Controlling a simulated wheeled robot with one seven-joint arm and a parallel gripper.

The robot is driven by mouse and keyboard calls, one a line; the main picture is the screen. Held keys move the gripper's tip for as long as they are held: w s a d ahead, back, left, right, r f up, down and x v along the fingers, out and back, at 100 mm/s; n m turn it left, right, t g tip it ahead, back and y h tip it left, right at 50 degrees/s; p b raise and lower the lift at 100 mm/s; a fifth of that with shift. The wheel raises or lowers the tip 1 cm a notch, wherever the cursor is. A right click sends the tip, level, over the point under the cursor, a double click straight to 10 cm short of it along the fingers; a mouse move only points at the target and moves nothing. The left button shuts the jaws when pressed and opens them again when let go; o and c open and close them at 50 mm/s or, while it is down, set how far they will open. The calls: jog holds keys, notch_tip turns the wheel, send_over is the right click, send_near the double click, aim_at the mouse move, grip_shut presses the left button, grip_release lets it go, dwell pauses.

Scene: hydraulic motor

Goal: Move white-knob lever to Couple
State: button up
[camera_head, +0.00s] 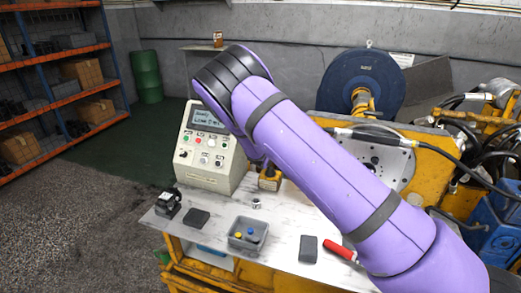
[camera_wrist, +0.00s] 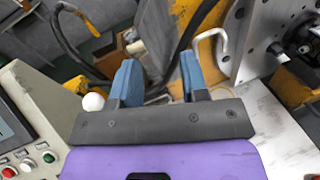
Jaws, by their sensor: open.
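The white knob (camera_wrist: 93,102) shows in the wrist view, just left of my gripper's left finger and partly against the dark gripper body. Its lever shaft is hidden, and I cannot tell its position or whether the finger touches it. My gripper (camera_wrist: 159,66) has two blue fingers spread apart with nothing clearly held between them. In the head view my purple arm hides the gripper and the knob.
A control box (camera_head: 207,160) with a screen and buttons stands on the bench (camera_head: 283,240). A grey bin (camera_head: 248,233) and a red-handled tool (camera_head: 340,250) lie in front. A pale bent bar (camera_wrist: 212,38) is near the right finger. Yellow machinery stands at right.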

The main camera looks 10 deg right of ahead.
jog(key=w+a+f+n+t+y, duration=0.4)
jog(key=a+f+n+t+y, duration=0.15)
jog(key=a+f+n, duration=0.65)
jog(key=shift+m+g+y, duration=0.35)
jog(key=shift+m+y, duration=0.1)
jog(key=shift+m, duration=0.05)
jog(key=x, duration=0.3)
jog(key=d+x, duration=0.1)
jog(key=x, duration=0.7)
jog(key=shift+s+d+f, duration=0.1)
jog(key=shift+d+f, duration=0.15)
jog(key=shift+f, duration=0.15)
grip_shut()
